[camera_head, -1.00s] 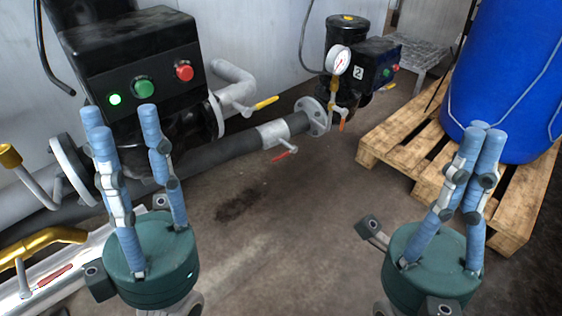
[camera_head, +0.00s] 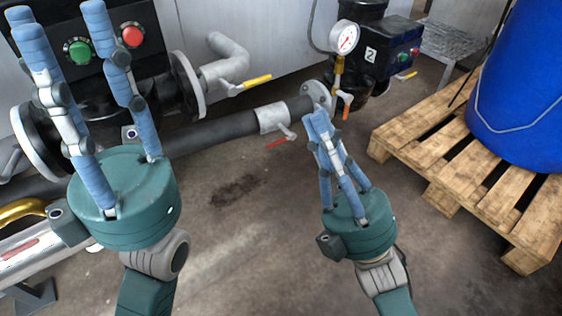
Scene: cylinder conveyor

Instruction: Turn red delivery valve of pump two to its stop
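Pump two (camera_head: 375,50), black with a "2" label, stands at the back right with a round gauge (camera_head: 344,37) on its pipework. A red lever handle (camera_head: 281,142) sits on a grey valve body (camera_head: 271,118) in the dark pipe left of the pump. An orange-red handle (camera_head: 346,106) hangs below the gauge. I cannot tell which of these is the delivery valve. My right gripper (camera_head: 317,121) has its fingertips together, with nothing seen between them; its tips appear just right of the red lever, apparently not touching it. My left gripper (camera_head: 58,14) is open and empty before the nearer pump.
The nearer pump's box (camera_head: 85,45) has green and red buttons at the left. A yellow lever (camera_head: 256,81) stands on its grey outlet pipe. A wooden pallet (camera_head: 440,150) bearing a blue barrel (camera_head: 525,90) is at the right. The floor in the middle is clear.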

